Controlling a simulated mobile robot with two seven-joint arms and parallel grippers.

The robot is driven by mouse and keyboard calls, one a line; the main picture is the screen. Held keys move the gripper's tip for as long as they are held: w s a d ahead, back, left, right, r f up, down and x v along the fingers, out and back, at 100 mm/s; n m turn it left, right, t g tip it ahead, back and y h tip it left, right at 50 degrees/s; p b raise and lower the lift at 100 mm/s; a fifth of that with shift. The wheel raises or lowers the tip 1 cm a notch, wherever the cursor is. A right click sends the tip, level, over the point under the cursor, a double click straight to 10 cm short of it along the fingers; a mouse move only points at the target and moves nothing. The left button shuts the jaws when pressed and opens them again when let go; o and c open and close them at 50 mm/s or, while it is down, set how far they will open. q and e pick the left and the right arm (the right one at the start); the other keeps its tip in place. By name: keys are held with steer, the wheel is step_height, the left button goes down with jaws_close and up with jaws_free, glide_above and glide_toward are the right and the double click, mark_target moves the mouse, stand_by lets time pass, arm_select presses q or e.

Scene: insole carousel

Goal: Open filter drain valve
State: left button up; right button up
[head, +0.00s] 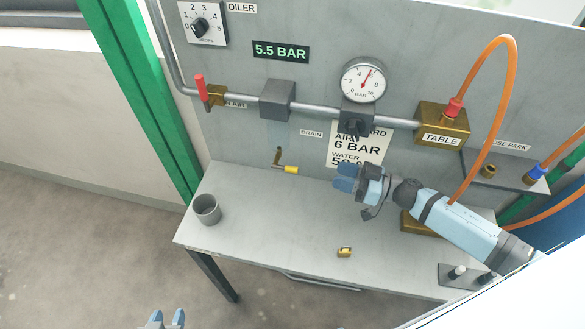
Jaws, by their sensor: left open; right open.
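The drain valve (277,160) is a small brass fitting below the grey filter block (277,98), left of the DRAIN label (311,134). Its yellow-tipped handle (291,170) points sideways to the right. My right gripper (345,182) reaches in from the right, open and apart from the handle, to its right and in front of the lower part of the pressure sign. Nothing shows between its blue fingers. My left gripper (166,319) shows only its open blue fingertips at the bottom edge, well away from the valve.
A grey cup (206,209) stands at the table's left end. A small yellow and brass piece (344,252) lies near the front edge. The pressure gauge (363,80) and red-handled valve (203,91) sit on the pipe above. An orange hose (487,120) loops on the right.

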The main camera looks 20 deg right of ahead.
mark_target(292, 167)
steer(key=shift+n+g+y, duration=0.5)
steer(key=shift+g, duration=0.3)
steer(key=p+x, duration=0.1)
steer(key=x, duration=0.5)
steer(key=p+x, duration=0.1)
steer(key=x, duration=0.5)
steer(key=shift+s+f, duration=0.2)
steer(key=shift+w+a, duration=0.3)
steer(key=shift+a, duration=0.2)
